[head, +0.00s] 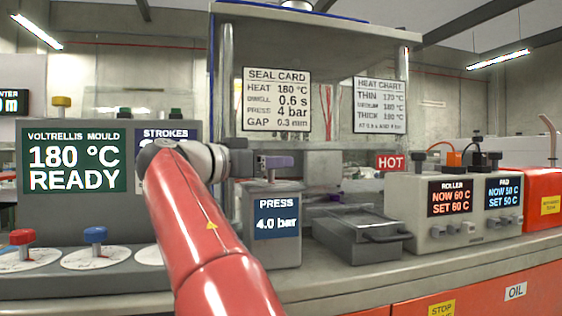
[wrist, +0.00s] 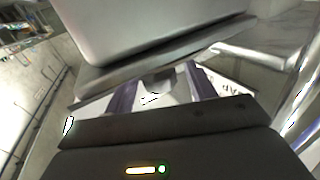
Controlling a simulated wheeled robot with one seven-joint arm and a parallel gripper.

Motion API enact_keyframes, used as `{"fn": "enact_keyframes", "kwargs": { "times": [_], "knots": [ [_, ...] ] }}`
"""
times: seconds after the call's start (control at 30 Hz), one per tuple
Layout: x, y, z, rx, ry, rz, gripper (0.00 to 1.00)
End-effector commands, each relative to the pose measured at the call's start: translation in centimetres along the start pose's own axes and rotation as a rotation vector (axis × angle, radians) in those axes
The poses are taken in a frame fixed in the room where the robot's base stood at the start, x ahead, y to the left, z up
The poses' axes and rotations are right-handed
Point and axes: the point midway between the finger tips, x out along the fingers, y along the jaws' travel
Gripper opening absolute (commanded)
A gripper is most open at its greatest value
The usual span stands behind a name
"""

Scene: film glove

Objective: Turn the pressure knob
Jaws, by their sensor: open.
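My gripper (wrist: 160,90) is open. I cannot tell whether a finger touches the knob.
The green screen (head: 74,160) at left reads 180 °C READY. Red (head: 22,237) and blue (head: 95,235) knobs stand on white dials in front of it. A metal tray (head: 350,235) sits right of the box. A roller and pad control unit (head: 460,215) stands further right.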

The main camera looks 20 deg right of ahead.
Motion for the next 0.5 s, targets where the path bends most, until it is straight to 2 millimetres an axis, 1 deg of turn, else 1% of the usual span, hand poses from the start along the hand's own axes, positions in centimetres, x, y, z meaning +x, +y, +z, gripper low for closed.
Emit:
{"fn": "enact_keyframes", "kwargs": {
  "times": [0.03,0.2,0.5],
  "knots": [
    [0.8,0.1,-0.1,-0.001,0.000,0.003,0.55],
    [2.4,0.0,0.0,-0.001,0.000,0.000,0.55],
    [2.7,0.0,0.0,-0.001,-0.001,-0.001,0.55]
  ]
}}
